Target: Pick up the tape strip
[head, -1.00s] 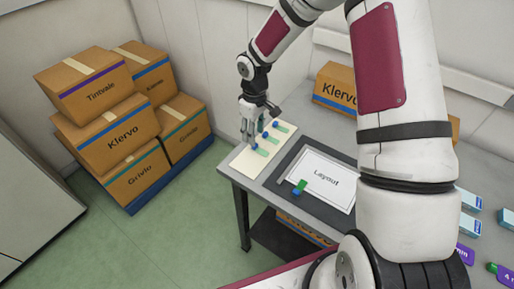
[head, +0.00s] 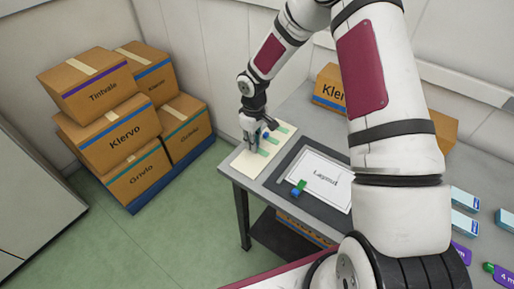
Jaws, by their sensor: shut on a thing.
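Several green tape strips with blue ends lie on a cream card (head: 246,163) at the table's left end. The nearest tape strip (head: 263,153) shows its green part; its blue end is hidden behind my gripper. The middle strip (head: 272,140) and the far strip (head: 282,129) lie behind it. My gripper (head: 256,145) points down over the card at the near strip's blue end and is shut on it. The fingertips are small and partly hidden, so I cannot tell whether the strip is off the card.
A white sheet marked "Layout" (head: 318,176) lies on a dark mat (head: 278,185), with a green-and-blue piece (head: 298,188) at its near edge. Small blue-and-white boxes (head: 465,224) stand at right. Stacked cartons (head: 122,130) stand on the floor left of the table.

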